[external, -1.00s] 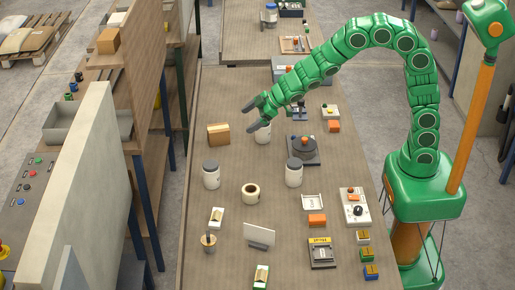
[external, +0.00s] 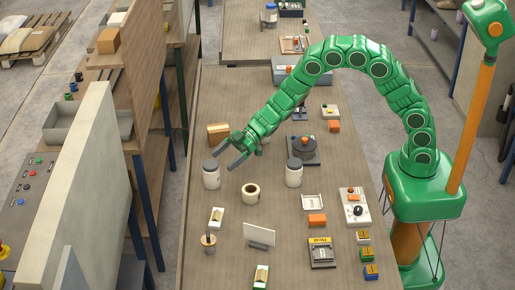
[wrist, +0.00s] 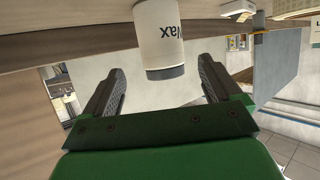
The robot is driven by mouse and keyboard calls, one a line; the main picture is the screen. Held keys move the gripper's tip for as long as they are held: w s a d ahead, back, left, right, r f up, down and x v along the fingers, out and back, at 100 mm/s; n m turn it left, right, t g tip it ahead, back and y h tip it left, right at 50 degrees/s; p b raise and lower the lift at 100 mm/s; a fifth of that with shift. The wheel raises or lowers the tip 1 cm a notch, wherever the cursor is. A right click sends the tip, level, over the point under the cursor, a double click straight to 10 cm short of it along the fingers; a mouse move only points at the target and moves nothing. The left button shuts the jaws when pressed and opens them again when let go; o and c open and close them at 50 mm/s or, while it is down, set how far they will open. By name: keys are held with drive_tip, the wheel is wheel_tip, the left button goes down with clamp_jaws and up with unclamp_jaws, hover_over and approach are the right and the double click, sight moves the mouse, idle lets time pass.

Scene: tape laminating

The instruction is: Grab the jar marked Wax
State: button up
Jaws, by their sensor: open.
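The jar marked Wax (wrist: 158,38) shows upside down in the wrist view, white with a grey lid, its label readable. It lies ahead of and between the two fingers, not gripped. In the external view it appears to be the left white jar with a dark lid (external: 211,178), upright on the table, though its label is not readable there. My gripper (external: 223,160) is open and empty, just above and right of that jar's lid. It also shows in the wrist view (wrist: 158,72), with its fingers spread apart.
Another white jar (external: 293,175) stands to the right; a third is hidden behind my arm. A tape roll (external: 250,194) sits in front, and a cardboard box (external: 218,132) behind. A white panel on a stand (external: 259,234) is nearer the front. The table's left strip is clear.

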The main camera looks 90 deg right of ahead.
sight(205, 178)
drive_tip(key=shift+f+x, duration=0.1)
drive_tip(key=shift+x, duration=1.85)
drive_tip(key=shift+f+x, duration=0.15)
drive_tip(key=shift+x, duration=1.8)
drive_tip(key=shift+s, duration=0.15)
drive_tip(key=c, duration=1.2)
drive_tip(key=shift+r, duration=0.1)
drive_tip(key=shift+c, duration=0.2)
